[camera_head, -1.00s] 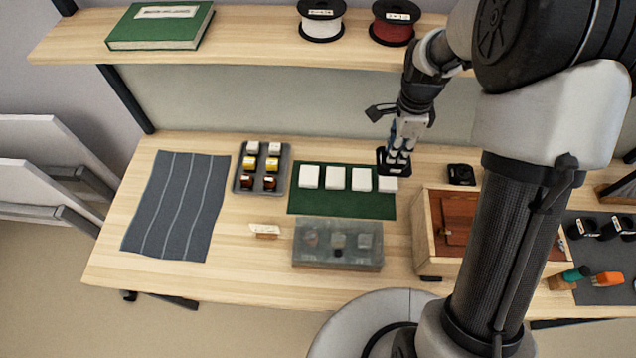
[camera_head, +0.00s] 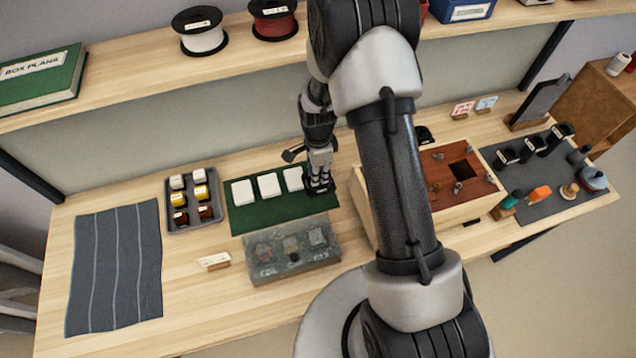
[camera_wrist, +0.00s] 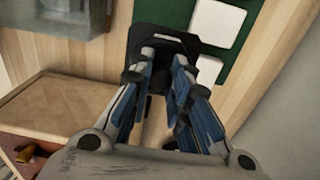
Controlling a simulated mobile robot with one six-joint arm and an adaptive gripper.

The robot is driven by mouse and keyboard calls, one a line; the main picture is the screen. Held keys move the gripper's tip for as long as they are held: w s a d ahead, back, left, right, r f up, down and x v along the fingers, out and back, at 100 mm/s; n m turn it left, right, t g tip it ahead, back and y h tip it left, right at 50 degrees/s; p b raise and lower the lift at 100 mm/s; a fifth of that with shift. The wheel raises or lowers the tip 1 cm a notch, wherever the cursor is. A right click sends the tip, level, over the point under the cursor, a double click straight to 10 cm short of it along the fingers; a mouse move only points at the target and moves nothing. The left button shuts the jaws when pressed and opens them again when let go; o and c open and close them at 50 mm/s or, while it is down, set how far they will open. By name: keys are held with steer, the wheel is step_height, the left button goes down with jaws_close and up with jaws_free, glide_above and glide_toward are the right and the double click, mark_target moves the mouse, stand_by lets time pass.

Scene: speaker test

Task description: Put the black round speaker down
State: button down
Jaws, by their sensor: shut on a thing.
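My gripper (camera_head: 319,176) is shut on a black speaker (camera_head: 320,188) over the right end of the green mat (camera_head: 265,222). In the wrist view, the fingers of my gripper (camera_wrist: 165,55) point at the black speaker (camera_wrist: 146,34), which shows as a dark, rounded-corner shape partly covered by them. White square pads (camera_head: 269,185) lie in a row on the mat. The rightmost pad is mostly hidden by gripper and speaker in the head view; part of it shows beside the speaker in the wrist view (camera_wrist: 208,69). I cannot tell whether the speaker touches it.
A translucent grey box (camera_head: 292,264) stands in front of the mat. A wooden box (camera_head: 456,222) is close on the right, partly behind my arm. A grey tray (camera_head: 180,220) with small jars is left. Another black item (camera_head: 424,134) lies behind the wooden box.

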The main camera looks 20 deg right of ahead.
steer(key=shift+f+b, duration=0.35)
steer(key=shift+f, duration=2.1)
steer(key=shift+f, duration=0.25)
steer(key=c, duration=1.5)
jaws_free()
steer(key=shift+r, duration=0.1)
steer(key=shift+r, duration=0.1)
